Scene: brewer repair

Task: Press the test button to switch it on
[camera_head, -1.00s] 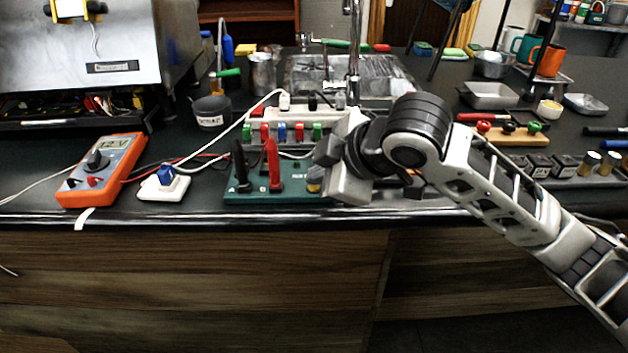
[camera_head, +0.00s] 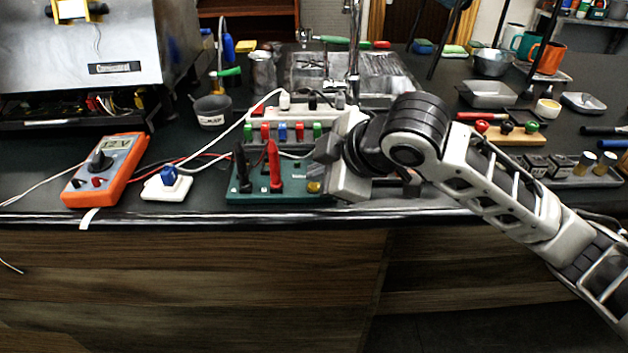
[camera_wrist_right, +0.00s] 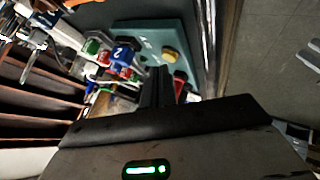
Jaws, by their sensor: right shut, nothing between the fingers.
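The test board is a green board (camera_head: 300,198) at the front of the bench. A round yellow button (camera_head: 314,186) sits on its right end and also shows in the right wrist view (camera_wrist_right: 170,54). My right gripper (camera_head: 328,150) is shut and empty, above and beside the button's end of the board. In the right wrist view its dark closed fingers (camera_wrist_right: 155,78) point toward the board, with their tips close to the button. I cannot tell whether they touch it; a gap seems to show. My left gripper is not in view.
Black and red probes (camera_head: 274,165) stand upright on the board, close to my gripper. A rack of coloured parts (camera_head: 283,132) is behind. An orange multimeter (camera_head: 105,170) showing 12 V and a white block with a blue top (camera_head: 167,186) stand left, with cables between.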

